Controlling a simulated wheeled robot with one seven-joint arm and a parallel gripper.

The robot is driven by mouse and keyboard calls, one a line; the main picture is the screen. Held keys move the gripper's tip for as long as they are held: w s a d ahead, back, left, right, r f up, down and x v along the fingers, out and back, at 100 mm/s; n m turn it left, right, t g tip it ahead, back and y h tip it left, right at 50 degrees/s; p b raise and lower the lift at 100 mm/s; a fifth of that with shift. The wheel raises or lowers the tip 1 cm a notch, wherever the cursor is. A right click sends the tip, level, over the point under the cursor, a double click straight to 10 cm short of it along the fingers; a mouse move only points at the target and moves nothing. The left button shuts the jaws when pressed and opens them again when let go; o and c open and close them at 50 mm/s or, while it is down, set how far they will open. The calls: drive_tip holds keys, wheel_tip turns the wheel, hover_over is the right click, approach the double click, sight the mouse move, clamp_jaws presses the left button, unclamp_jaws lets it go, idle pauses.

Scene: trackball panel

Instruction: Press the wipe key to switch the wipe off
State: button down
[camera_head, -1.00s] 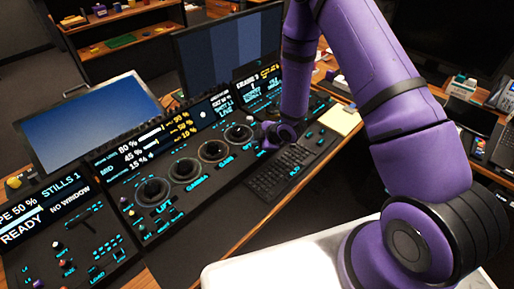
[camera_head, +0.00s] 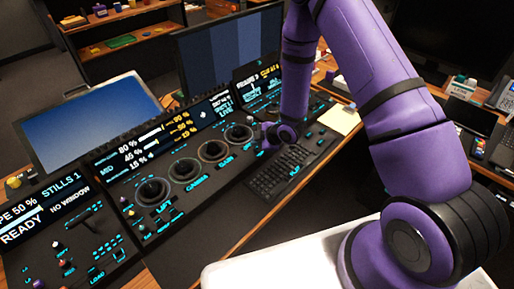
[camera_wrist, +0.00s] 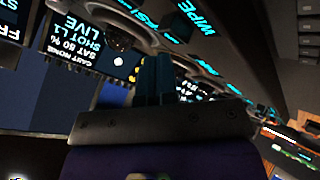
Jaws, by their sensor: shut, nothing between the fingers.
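The trackball panel (camera_head: 205,183) runs diagonally across the head view, with a row of dark trackballs in rings and cyan lettering. My gripper (camera_wrist: 155,62) is shut and empty, its dark fingers together in the wrist view, pointing at the panel. A cyan WIPE label (camera_wrist: 195,16) shows beyond and to the right of the fingertips. In the head view my purple wrist is over the panel's right part, hiding the fingertips and the surface there.
A black keyboard (camera_head: 281,172) lies in front of my wrist. Lit readout screens (camera_head: 165,128) stand along the panel's back edge, with a large monitor (camera_head: 232,55) behind. A yellow notepad (camera_head: 340,119) lies to the right. A pale surface (camera_head: 290,255) is at the front.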

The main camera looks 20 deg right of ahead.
drive_tip(key=shift+f, duration=0.25)
drive_tip(key=shift+f, duration=0.5)
idle(0.8)
drive_tip(key=shift+r, duration=0.95)
drive_tip(key=shift+r, duration=2.5)
